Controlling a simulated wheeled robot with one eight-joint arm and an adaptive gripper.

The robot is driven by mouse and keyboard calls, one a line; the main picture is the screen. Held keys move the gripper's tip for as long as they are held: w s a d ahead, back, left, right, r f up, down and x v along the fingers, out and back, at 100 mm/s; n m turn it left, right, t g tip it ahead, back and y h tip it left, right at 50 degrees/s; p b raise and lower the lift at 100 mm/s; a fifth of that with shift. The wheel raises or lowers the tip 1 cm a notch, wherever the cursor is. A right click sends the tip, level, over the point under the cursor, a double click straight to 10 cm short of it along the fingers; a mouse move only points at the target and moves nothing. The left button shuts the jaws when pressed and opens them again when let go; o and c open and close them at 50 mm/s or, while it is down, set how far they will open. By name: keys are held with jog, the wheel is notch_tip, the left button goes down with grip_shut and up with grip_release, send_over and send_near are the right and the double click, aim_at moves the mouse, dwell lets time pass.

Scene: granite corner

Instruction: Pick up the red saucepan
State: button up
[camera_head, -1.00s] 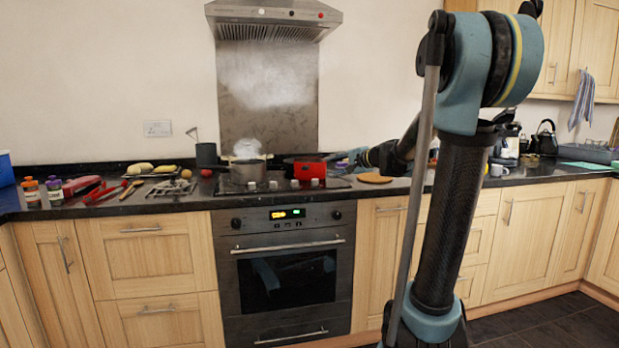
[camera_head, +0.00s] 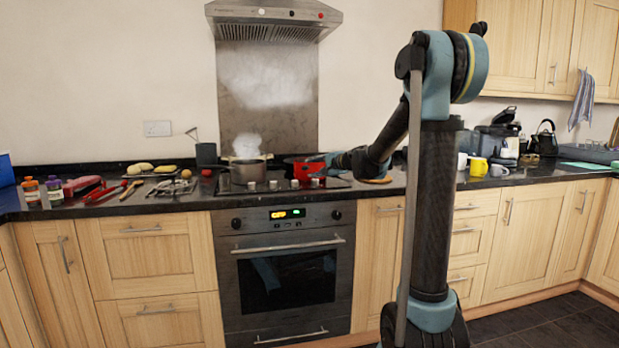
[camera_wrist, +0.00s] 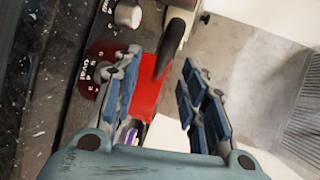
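The red saucepan (camera_head: 303,171) sits on the right side of the hob. In the head view my gripper (camera_head: 333,160) is at its right side, small and partly merged with my arm. In the wrist view the red saucepan (camera_wrist: 152,88) shows as a red patch between the two blue-padded fingers. My gripper (camera_wrist: 162,60) is open there, with a visible gap between the red surface and the right finger. A dark rounded handle shows beyond the fingertips; I cannot tell which pan it belongs to.
A steaming grey pot (camera_head: 248,172) stands on the hob left of the saucepan. A round brown board (camera_head: 376,180) lies to the right, under my forearm. Jars and utensils cover the left counter.

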jog(key=shift+x, duration=2.8)
jog(key=shift+r, duration=0.15)
grip_shut()
